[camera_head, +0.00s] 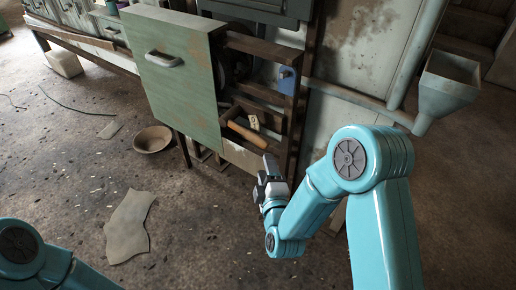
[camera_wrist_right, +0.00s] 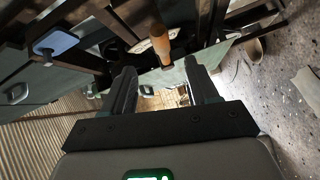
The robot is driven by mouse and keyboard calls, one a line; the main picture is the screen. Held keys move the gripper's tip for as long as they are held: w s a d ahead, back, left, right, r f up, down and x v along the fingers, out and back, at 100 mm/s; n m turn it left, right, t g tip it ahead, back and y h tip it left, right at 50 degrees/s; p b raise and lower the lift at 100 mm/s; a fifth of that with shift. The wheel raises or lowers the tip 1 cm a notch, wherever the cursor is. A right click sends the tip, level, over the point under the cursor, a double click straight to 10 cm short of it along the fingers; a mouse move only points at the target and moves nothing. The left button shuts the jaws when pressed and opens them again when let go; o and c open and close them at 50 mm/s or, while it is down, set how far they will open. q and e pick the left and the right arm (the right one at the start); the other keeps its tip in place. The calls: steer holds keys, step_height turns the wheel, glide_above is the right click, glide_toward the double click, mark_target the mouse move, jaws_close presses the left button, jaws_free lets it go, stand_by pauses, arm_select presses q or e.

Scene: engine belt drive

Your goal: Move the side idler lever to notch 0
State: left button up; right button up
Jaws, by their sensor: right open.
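A wooden handle (camera_head: 247,134) with a pale tag (camera_head: 254,122) beside it sticks out of the dark frame; it looks like the side idler lever. Its notches cannot be made out. In the right wrist view the handle (camera_wrist_right: 159,45) stands upright in the picture, beyond and between my fingertips. My right gripper (camera_head: 270,165) is just below and right of the handle in the head view. In the wrist view its two fingers (camera_wrist_right: 159,70) are apart with nothing between them. My left gripper is out of view.
A green panel door (camera_head: 175,85) with a pale handle stands left of the lever. A blue piece (camera_head: 287,80) sits on the frame post above right. A bowl (camera_head: 153,139) and a pale sheet (camera_head: 128,228) lie on the floor. A funnel (camera_head: 447,88) stands at right.

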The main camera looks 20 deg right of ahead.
mark_target(260, 145)
steer(key=w, duration=0.3)
steer(key=w+d, duration=0.1)
steer(key=w, duration=0.3)
steer(key=w+b, duration=0.1)
steer(key=w, duration=0.2)
steer(key=shift+w+d+f, duration=0.15)
steer(key=shift+w+f, duration=0.1)
steer(key=shift+w, duration=0.05)
